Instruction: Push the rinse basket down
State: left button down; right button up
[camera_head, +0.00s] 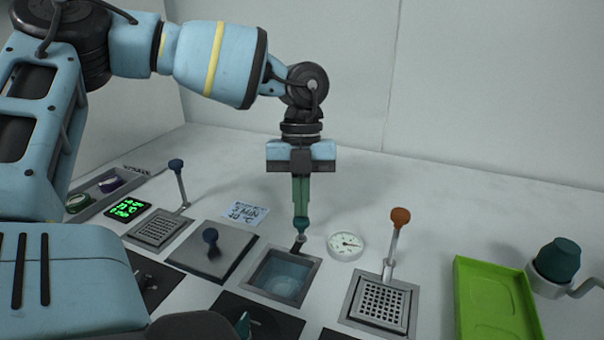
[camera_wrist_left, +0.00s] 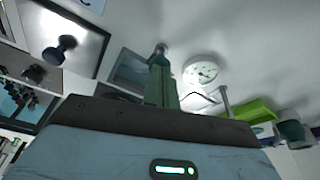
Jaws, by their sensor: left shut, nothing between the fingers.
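The left gripper (camera_head: 300,217) points straight down over the middle of the bench, with its green fingers shut and empty. Under its tips is the teal and grey top of a short handle (camera_head: 300,241) at the back edge of the square, water-filled rinse basin (camera_head: 312,271). Tips and handle top look in contact or nearly so; I cannot tell which. The basket on this handle is not clearly visible; the water (camera_head: 280,279) looks clear. In the left wrist view the shut fingers (camera_wrist_left: 160,68) reach toward the handle top (camera_wrist_left: 160,49) beside the basin.
A basket with an orange-knobbed handle (camera_head: 400,218) stands right, and one with a blue knob (camera_head: 176,165) left. A knobbed lid (camera_head: 230,260) covers the bath left of the basin. A round dial (camera_head: 346,245) lies close right of the handle. A green tray (camera_head: 492,300) is at right.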

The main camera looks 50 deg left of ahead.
pick_arm(q)
jog(key=shift+w+a+r, duration=0.25)
jog(key=shift+w+a, duration=0.25)
jog(key=shift+a, duration=0.1)
jog(key=shift+w+a+r, duration=0.25)
jog(key=shift+w+a, duration=0.2)
jog(key=shift+a, duration=0.15)
pick_arm(e)
jog(key=shift+d, duration=0.1)
jog(key=shift+d, duration=0.1)
